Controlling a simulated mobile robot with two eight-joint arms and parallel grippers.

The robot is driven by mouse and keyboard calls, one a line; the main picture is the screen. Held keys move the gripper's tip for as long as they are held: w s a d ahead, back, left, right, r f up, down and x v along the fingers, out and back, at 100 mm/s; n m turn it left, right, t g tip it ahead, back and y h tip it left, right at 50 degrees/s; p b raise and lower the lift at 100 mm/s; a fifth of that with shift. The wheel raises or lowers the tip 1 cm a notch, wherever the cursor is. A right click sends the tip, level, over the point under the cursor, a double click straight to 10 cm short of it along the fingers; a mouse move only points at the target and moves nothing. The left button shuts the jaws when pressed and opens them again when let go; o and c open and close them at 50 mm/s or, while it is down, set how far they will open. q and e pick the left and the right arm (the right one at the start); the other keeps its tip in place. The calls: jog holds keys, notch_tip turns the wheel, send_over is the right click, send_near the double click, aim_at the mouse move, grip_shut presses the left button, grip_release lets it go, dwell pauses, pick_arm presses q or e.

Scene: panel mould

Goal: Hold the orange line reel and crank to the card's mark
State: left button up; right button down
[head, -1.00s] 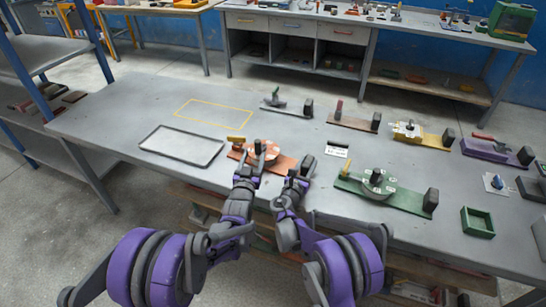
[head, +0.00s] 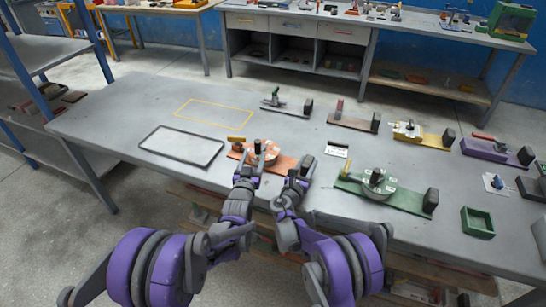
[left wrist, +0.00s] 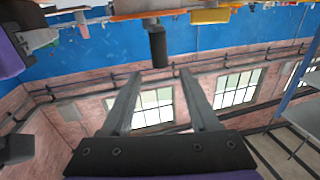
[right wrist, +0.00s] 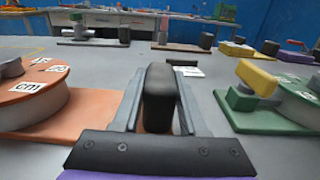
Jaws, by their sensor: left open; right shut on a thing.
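The orange line reel (head: 282,163) sits on its orange base near the table's front edge, with a round drum and white labels. One label in the right wrist view (right wrist: 27,87) reads "cm". My right gripper (head: 299,172) is shut on the black upright block (right wrist: 160,90) at the base's right end. My left gripper (head: 246,171) is open at the reel's front. In the left wrist view, a black knob (left wrist: 158,46) shows just beyond its fingertips, not between them. The small white card (head: 337,151) stands right of the reel; its writing is too small to read.
A grey tray (head: 181,147) lies left of the reel, with a yellow outlined area (head: 214,112) behind it. A green reel (head: 378,186) stands to the right, and a green open box (head: 477,222) further right. More fixtures line the table's back right.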

pick_arm(q)
jog(key=w+a+r+m+t+h, duration=0.2)
jog(key=a+r+h, duration=0.1)
jog(key=a+r, duration=0.15)
jog(key=m+g+h, duration=0.5)
jog(key=g+h, duration=0.1)
jog(key=h, duration=0.1)
send_near(260, 141)
jog(key=w, duration=0.1)
jog(key=x, duration=1.1)
jog(key=shift+w+d+f, duration=0.25)
jog(key=shift+d+f, duration=0.05)
jog(key=shift+f, duration=0.05)
